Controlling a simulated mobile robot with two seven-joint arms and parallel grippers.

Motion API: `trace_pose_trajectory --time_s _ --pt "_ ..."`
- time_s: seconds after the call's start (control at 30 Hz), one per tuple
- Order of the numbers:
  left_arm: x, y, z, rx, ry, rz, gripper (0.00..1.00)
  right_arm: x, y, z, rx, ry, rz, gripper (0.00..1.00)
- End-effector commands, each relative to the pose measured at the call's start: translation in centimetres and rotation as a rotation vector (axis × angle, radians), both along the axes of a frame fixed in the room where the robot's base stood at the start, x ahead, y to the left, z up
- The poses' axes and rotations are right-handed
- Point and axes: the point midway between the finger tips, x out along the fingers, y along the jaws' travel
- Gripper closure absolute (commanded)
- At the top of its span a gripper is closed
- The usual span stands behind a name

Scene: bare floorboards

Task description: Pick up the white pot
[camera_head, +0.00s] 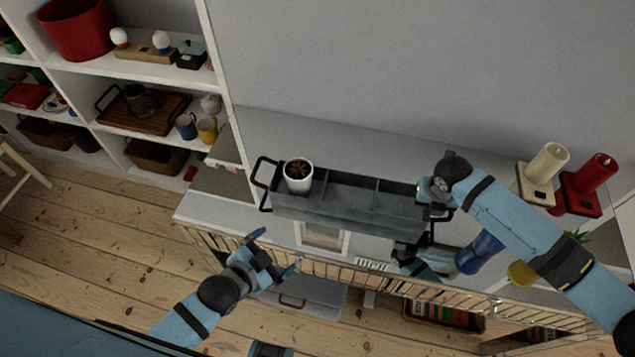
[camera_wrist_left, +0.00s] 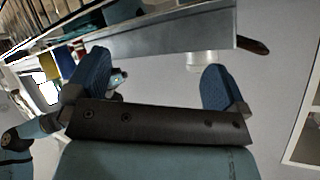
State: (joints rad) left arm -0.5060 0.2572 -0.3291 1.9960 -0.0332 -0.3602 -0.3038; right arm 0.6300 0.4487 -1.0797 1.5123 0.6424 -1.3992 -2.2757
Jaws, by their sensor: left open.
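The white pot (camera_head: 299,185), with dark brown contents, stands upright in the left compartment of a long grey divided tray (camera_head: 345,213) on the shelf top. My left gripper (camera_head: 277,252) is open and empty, in front of and below the tray's left end, apart from the pot. In the left wrist view, the open fingers (camera_wrist_left: 155,82) show the grey tray (camera_wrist_left: 165,40) beyond them. A pale, partly hidden shape beside the right finger looks like the pot (camera_wrist_left: 205,60). My right arm reaches to the tray's right end; its gripper (camera_head: 415,258) is partly hidden, its jaws unclear.
A cream candle (camera_head: 547,163) and a red candle (camera_head: 594,174) stand on the right. A blue vase (camera_head: 480,252) is beside my right arm. A metal rail (camera_head: 330,262) runs along the front. White shelves with pots and mugs (camera_head: 186,126) stand at the left.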

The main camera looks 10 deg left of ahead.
Motion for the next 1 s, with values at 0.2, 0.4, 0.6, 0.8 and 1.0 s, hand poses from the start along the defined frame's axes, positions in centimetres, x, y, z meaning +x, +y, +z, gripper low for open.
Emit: trace_pose_trajectory --time_s 0.2,0.4,0.6,0.8,1.0 --pt "4.7 -0.9 3.9 0.578 -0.375 -0.437 0.00 0.0 0.0 0.0 0.000 -0.001 0.000 1.00" --pt "7.5 0.0 6.3 1.155 -0.723 -0.780 0.00 0.0 0.0 0.0 0.000 -0.001 0.000 1.00" --pt "9.5 2.8 8.0 1.714 -1.027 -1.056 0.00 0.0 0.0 0.0 0.000 -0.001 0.000 1.00" --pt "10.5 5.5 9.0 2.087 -1.209 -1.224 0.00 0.0 0.0 0.0 0.000 0.000 0.000 1.00" --pt "11.5 6.1 9.0 2.221 -1.268 -1.278 0.00 0.0 0.0 0.0 0.001 0.000 0.000 1.00"
